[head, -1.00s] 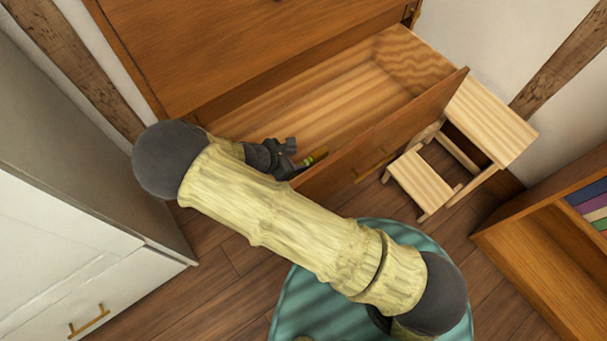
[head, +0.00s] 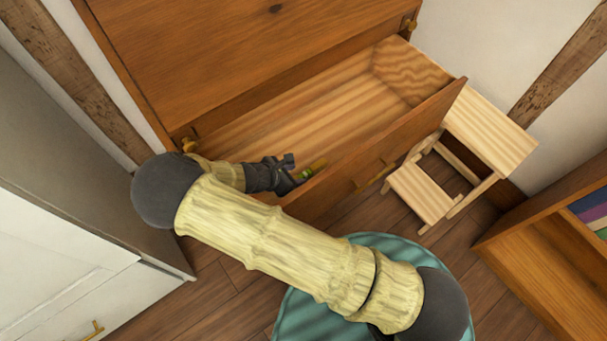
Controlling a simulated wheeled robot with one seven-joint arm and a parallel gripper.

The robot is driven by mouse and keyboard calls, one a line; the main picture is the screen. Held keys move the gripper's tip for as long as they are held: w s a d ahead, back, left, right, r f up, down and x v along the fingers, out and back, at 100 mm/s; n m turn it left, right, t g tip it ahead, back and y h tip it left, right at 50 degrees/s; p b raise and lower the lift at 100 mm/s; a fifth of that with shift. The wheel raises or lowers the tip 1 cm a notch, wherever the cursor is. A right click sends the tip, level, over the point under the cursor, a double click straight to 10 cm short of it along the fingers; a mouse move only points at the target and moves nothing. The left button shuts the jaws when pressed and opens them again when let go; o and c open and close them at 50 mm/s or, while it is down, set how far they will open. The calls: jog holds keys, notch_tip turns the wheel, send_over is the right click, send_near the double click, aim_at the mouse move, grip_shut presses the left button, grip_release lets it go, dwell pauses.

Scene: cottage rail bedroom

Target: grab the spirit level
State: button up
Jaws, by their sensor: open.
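The spirit level (head: 313,168) is a small yellow-green bar inside the open wooden drawer (head: 410,122), near the inner side of the drawer front. Only part of it shows; its near end is hidden behind my gripper. My gripper (head: 292,170) is dark and open, low in the left part of the drawer, right beside the level. I cannot tell from this view whether the fingers are around the level or only next to it.
The drawer front borders my gripper on the near side. The drawer's right part is empty. A small wooden step stool (head: 425,190) stands right of the drawer, a white cabinet (head: 70,260) at left, a shelf with books (head: 550,240) at right. A teal round seat or rug (head: 310,305) lies below my arm.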

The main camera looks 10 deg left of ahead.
aim_at(304, 174)
jog(key=b+x, duration=0.2)
jog(key=x, duration=0.3)
jog(key=shift+d, duration=0.2)
jog(key=shift+c, duration=0.4)
grip_shut()
